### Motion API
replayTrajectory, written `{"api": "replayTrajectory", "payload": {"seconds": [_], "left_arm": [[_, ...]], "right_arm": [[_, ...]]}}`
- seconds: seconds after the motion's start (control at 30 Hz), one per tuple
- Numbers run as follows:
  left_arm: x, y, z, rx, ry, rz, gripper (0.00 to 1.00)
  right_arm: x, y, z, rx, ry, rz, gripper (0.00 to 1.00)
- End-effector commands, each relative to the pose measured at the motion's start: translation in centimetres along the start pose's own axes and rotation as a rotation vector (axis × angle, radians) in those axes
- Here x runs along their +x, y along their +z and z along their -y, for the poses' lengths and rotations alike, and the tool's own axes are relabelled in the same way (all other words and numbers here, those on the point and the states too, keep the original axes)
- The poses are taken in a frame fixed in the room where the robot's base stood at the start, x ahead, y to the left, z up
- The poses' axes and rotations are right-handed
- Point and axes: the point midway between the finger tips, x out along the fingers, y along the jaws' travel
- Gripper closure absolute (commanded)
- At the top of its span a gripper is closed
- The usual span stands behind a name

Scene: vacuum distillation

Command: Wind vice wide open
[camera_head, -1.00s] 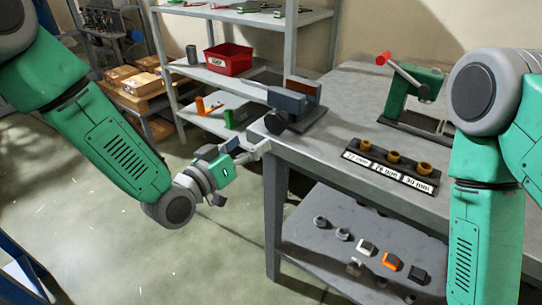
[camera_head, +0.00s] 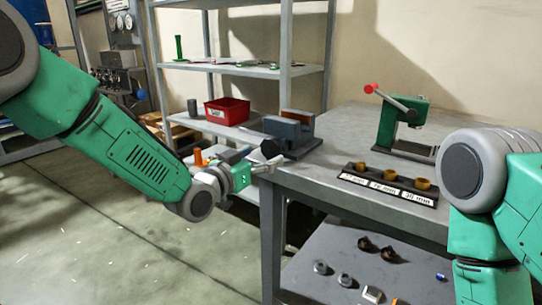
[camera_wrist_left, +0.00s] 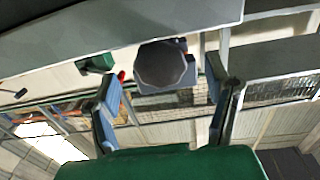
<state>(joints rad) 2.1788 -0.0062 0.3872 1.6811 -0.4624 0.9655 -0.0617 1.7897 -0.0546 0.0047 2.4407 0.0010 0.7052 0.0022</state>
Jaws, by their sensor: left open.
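My left gripper (camera_head: 268,164) is at the bench's left edge, just below and in front of the vice. In the left wrist view the left gripper (camera_wrist_left: 164,92) has its two blue-padded fingers spread apart. A dark round knob-like end (camera_wrist_left: 165,65), apparently part of the vice, shows between and beyond the fingers. I cannot tell whether a finger touches it. My right gripper is out of view; only my right arm shows.
The workbench (camera_head: 310,180) carries a labelled rack (camera_head: 388,185) with orange-brown rings and a green press (camera_head: 402,125) with a red-knobbed lever. Behind on the left is a shelf unit (camera_head: 240,70) with a red bin (camera_head: 227,110). Small parts lie on the bench's lower shelf.

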Motion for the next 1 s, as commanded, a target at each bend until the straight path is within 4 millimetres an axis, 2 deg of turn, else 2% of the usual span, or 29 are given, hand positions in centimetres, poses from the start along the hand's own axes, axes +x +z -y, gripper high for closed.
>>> {"api": "replayTrajectory", "payload": {"seconds": [0.1,0.23,0.4,0.63,0.67,0.7,0.8,1.0], "left_arm": [[2.1,0.1,0.0,0.0,0.0,-0.003,0.29],[3.5,0.1,-0.1,0.0,0.0,-0.002,0.29],[4.2,0.0,0.0,-0.002,0.0,-0.001,0.29],[4.3,0.0,0.0,-0.002,0.0,-0.001,0.29],[4.3,0.0,0.0,-0.002,0.0,-0.001,0.32],[4.3,0.0,0.0,-0.001,0.0,-0.001,0.46],[4.3,0.0,0.0,-0.001,0.0,-0.001,0.8],[4.2,0.0,0.0,-0.006,0.0,0.0,0.8]], "right_arm": [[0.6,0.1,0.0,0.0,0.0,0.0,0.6],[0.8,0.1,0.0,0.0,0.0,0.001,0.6],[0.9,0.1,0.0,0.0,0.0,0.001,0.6],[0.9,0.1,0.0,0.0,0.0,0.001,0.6],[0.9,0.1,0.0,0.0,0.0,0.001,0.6],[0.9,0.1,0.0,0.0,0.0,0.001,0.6],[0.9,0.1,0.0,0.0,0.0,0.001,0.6],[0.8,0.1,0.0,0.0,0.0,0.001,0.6]]}}
